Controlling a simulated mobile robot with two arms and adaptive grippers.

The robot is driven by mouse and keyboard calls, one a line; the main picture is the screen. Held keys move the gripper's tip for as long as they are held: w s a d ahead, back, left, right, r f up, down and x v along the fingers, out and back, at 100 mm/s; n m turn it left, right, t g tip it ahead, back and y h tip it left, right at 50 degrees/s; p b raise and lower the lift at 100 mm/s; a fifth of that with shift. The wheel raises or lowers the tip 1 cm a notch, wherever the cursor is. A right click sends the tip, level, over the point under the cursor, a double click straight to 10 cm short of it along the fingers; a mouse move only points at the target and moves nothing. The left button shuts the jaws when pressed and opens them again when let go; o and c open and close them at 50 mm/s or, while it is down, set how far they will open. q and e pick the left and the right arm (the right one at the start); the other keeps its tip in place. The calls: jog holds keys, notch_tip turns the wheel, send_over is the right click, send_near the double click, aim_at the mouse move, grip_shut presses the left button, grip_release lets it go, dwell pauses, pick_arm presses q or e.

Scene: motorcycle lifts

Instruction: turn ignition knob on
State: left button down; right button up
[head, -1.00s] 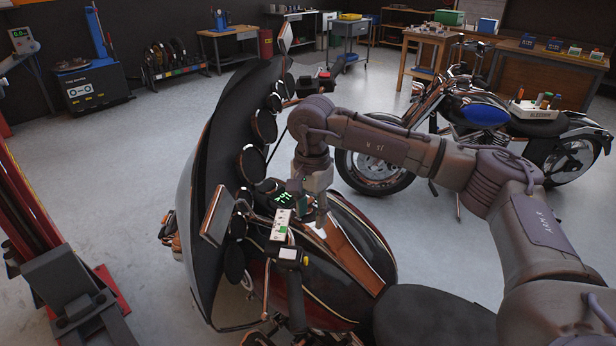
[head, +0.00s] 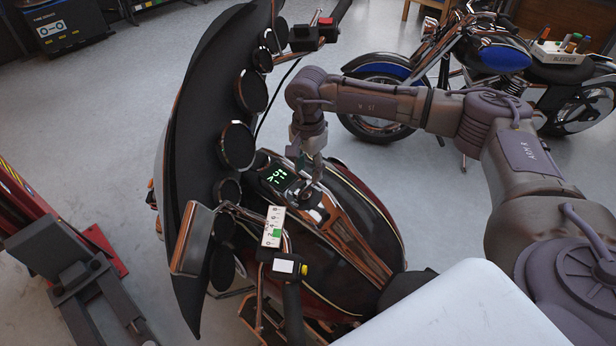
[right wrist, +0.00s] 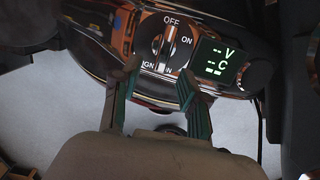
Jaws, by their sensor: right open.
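The ignition knob (right wrist: 166,45) shows in the right wrist view on a round dark plate marked OFF at the top, ON at the right and IGN at the lower left. Its orange-marked pointer is nearly upright, toward OFF. A small display with green characters (right wrist: 219,62) is beside it, and also shows in the head view (head: 279,177) on the motorcycle's console. My right gripper (right wrist: 160,70) is open, with its greenish fingertips apart near the plate's lower edge, either side of the knob's lower end. In the head view my right gripper (head: 309,170) hangs over the console. I cannot tell whether it touches the knob.
The motorcycle's large dark fairing (head: 190,150) with round gauges rises left of the console. A handlebar control with a yellow part (head: 290,266) is in front. Grey floor is clear between.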

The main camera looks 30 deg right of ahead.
aim_at(307, 183)
notch_tip(307, 183, down, 4)
jog(key=shift+w+a+f+p, duration=0.1)
jog(key=shift+f+p, duration=0.1)
jog(key=shift+p, duration=0.3)
jog(key=shift+f, duration=0.65)
jog(key=shift+c, duration=0.6)
jog(key=c, duration=0.5)
grip_shut()
pick_arm(q)
jog(key=w+r, duration=0.1)
jog(key=w+d, duration=0.1)
jog(key=w, duration=0.1)
jog(key=shift+r, duration=0.4)
